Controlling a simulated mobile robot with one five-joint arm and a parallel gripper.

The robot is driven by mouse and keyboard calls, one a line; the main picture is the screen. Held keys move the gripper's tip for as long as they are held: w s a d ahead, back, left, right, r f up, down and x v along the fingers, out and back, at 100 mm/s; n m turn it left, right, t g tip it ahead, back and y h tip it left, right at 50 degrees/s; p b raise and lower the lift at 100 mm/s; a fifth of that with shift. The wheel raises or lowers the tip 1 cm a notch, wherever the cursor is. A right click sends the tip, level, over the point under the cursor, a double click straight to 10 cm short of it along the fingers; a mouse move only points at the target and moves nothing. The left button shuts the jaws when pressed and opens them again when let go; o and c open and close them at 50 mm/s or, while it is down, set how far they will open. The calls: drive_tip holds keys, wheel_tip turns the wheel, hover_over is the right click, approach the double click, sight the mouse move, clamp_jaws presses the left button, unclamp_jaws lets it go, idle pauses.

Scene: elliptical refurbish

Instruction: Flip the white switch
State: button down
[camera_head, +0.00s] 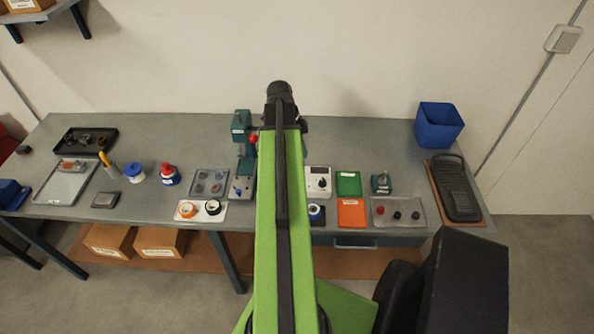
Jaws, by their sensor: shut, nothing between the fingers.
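A white switch box (563,39) is mounted on the wall at the upper right, on a thin grey conduit. Its small size hides which way its rocker is set. My green arm reaches up the middle of the picture, over the workbench. My gripper (279,90) is the dark end of the arm, in front of the bare wall. It is shut and empty, well to the left of the switch and apart from it. The fingertips are hard to make out.
The grey workbench (330,138) spans the view, with a green drill press (241,150), a white device with a dial (318,182), a blue bin (438,126) and a dark tool case (456,190). Cardboard boxes (160,242) sit below. Wall between gripper and switch is clear.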

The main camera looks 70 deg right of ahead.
drive_tip(key=shift+w+a, duration=0.1)
drive_tip(key=shift+w, duration=0.2)
drive_tip(key=shift+a+r, duration=0.1)
drive_tip(key=shift+s+a+r, duration=0.15)
drive_tip(key=shift+s+a, duration=0.15)
drive_tip(key=shift+a, duration=0.25)
drive_tip(key=shift+r+p, duration=0.15)
drive_tip(key=shift+p, duration=0.2)
drive_tip(key=s+a+p+v, duration=0.1)
drive_tip(key=s+p+v, duration=0.1)
drive_tip(key=p+v, duration=1.1)
drive_tip(key=shift+r, duration=0.4)
